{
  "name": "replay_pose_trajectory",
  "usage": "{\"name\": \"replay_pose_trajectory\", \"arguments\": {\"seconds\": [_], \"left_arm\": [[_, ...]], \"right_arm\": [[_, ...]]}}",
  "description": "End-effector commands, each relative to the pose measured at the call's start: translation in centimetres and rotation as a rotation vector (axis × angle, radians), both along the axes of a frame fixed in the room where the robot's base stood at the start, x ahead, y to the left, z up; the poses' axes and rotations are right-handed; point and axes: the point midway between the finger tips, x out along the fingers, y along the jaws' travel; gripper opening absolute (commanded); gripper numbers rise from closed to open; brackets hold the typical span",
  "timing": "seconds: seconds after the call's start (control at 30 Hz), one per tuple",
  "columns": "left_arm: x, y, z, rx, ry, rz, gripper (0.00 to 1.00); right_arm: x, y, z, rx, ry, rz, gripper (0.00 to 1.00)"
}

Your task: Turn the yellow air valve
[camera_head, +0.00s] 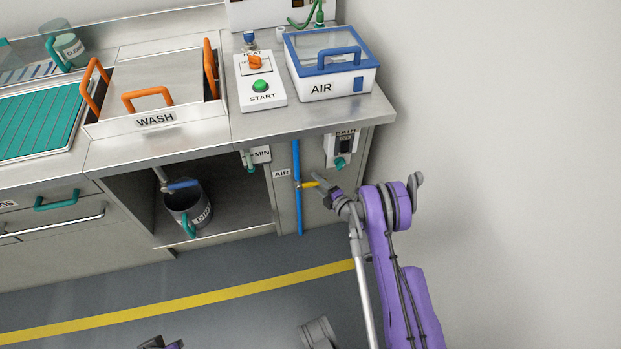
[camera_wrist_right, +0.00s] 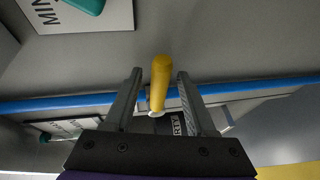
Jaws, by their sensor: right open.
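The yellow air valve handle (camera_head: 310,184) sticks out to the right from a vertical blue pipe (camera_head: 298,215) on the cabinet front, beside an AIR label (camera_head: 281,173). My right gripper (camera_head: 322,186) is at the handle's outer end. In the right wrist view the yellow handle (camera_wrist_right: 160,78) lies between the two open fingers of my right gripper (camera_wrist_right: 159,76), with a gap visible on each side. The blue pipe (camera_wrist_right: 70,102) crosses behind the fingers there.
A MIN label (camera_head: 261,154) with a teal knob is left of the pipe, and a BATH switch (camera_head: 342,146) is at upper right. An open bay (camera_head: 240,205) with a grey mug (camera_head: 187,205) lies left. The blue-lidded AIR box (camera_head: 328,80) stands on the counter above.

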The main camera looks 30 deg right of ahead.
Motion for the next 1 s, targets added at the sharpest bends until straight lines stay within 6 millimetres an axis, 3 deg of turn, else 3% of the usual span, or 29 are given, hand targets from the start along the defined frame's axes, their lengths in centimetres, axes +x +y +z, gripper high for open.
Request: {"name": "replay_pose_trajectory", "arguments": {"seconds": [0.4,0.7,1.0], "left_arm": [[-0.02,0.00,0.06,0.000,0.000,0.000,0.00],[-0.02,0.00,0.06,0.000,0.000,0.000,0.00],[-0.01,0.00,0.06,0.000,0.000,0.000,0.00]], "right_arm": [[-0.11,-0.14,-0.08,0.000,0.000,0.000,0.54],[-0.11,-0.13,-0.07,0.001,0.000,0.000,0.00],[-0.09,-0.12,-0.06,0.001,0.000,0.000,0.00]]}}
